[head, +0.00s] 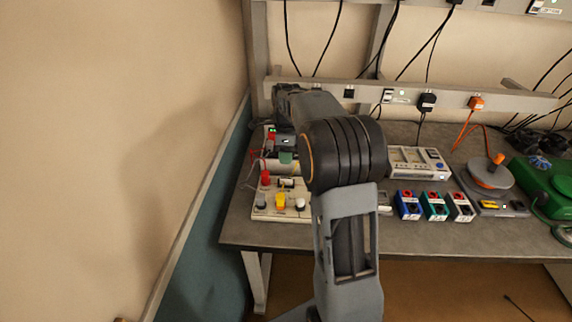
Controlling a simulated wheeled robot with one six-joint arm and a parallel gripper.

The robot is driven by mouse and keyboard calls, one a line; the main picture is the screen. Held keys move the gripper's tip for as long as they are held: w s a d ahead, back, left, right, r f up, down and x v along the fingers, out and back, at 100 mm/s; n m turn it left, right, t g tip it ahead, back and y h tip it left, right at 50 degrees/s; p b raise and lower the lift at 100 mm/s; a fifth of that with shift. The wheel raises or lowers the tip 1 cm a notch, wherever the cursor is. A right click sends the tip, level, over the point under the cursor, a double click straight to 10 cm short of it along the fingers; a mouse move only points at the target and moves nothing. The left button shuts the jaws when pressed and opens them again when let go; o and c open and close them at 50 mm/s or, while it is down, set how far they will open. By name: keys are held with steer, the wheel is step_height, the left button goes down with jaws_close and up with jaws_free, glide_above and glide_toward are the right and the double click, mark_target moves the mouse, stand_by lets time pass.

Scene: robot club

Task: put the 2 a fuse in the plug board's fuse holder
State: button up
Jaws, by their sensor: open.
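A pale board (262,212) with red, yellow, black and white parts on it lies at the bench's left front corner. It looks like the plug board, but its fuse holder cannot be made out. The 2 A fuse cannot be picked out in this view.
A pale instrument (418,160) sits right of my arm. Blue (408,206), green (434,207) and grey (460,207) blocks stand in front of it. An orange-grey device (487,180) and a green case (545,185) are farther right. Cables hang behind. A wall closes the left side.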

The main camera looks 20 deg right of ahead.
steer(key=s+a+r+n+t, duration=0.1)
steer(key=s+a+r+n, duration=0.25)
steer(key=s+n, duration=0.25)
steer(key=s+a+r+n+t, duration=0.1)
steer(key=s+a+r+n, duration=0.1)
steer(key=s+a+n, duration=0.35)
steer(key=s+a+f+n+t, duration=0.2)
steer(key=s+f+n, duration=0.1)
steer(key=s+n, duration=0.7)
steer(key=shift+s+f+n, duration=0.3)
steer(key=shift+f+n, duration=0.1)
steer(key=shift+n, duration=0.85)
